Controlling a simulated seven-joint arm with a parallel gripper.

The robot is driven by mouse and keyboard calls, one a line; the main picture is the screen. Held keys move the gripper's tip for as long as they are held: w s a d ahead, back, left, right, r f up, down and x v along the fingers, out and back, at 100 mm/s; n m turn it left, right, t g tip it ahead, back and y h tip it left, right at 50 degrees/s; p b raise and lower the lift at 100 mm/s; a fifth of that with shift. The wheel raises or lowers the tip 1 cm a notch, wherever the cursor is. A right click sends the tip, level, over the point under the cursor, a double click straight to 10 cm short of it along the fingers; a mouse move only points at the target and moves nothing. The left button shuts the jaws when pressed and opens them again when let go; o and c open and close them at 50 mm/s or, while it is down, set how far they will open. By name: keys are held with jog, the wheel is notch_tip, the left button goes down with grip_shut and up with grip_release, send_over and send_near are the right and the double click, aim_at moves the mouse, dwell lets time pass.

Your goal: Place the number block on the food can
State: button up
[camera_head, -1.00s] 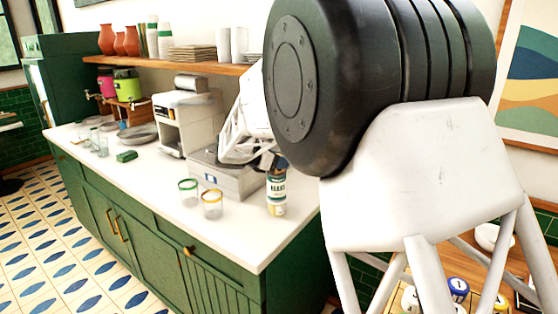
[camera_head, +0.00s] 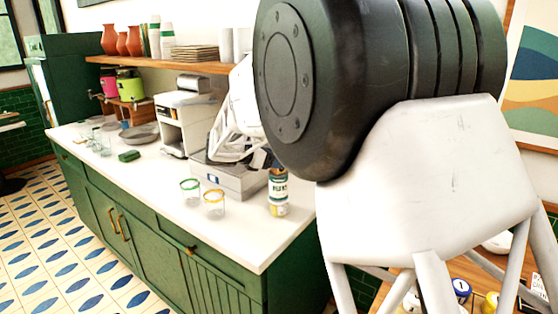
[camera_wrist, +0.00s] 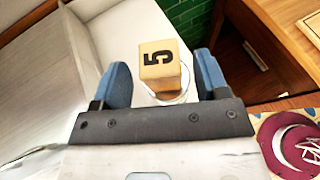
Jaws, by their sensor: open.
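The number block (camera_wrist: 160,62) is a wooden cube with a black 5 on its visible face. In the wrist view it sits between the blue fingertips of my open gripper (camera_wrist: 160,78), with gaps at both sides. A round, shiny rim shows just beneath the block, which appears to rest on the food can (camera_head: 278,192). In the head view the labelled can stands upright on the white counter (camera_head: 135,185).
Two glasses, green-rimmed (camera_head: 190,188) and yellow-rimmed (camera_head: 213,204), stand left of the can. A grey metal box (camera_head: 238,184) is behind them, with a white machine (camera_head: 187,122) farther back. The counter's front is clear.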

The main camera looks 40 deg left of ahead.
jog(key=v, duration=0.8)
jog(key=shift+s, duration=0.2)
jog(key=shift+a+r, duration=0.1)
jog(key=shift+r, duration=0.05)
dwell(0.4)
jog(key=d+r+m+g, duration=0.1)
jog(key=d+m+g, duration=0.3)
jog(key=d, duration=1.2)
jog(key=w+d+r+m+g, duration=0.15)
jog(key=d+m, duration=0.35)
jog(key=d, duration=1.1)
jog(key=d+r+m+g, duration=0.1)
jog(key=d+m+g, duration=0.3)
jog(key=d, duration=1.2)
jog(key=s+d+f+m+y, duration=0.1)
jog(key=s+d+m, duration=0.45)
jog(key=d, duration=0.35)
jog(key=s+d+m+y, duration=0.1)
jog(key=s+d+m, duration=0.3)
jog(key=s+d, duration=0.3)
jog(key=s+d+f+m+y, duration=0.1)
jog(key=s+d+f+m, duration=0.2)
jog(key=s, duration=0.4)
jog(key=s+d+f+m+y, duration=0.2)
jog(key=s+d+f+m, duration=0.1)
jog(key=s+d+m, duration=0.3)
jog(key=shift+s+d, duration=0.7)
jog(key=shift+s, duration=0.25)
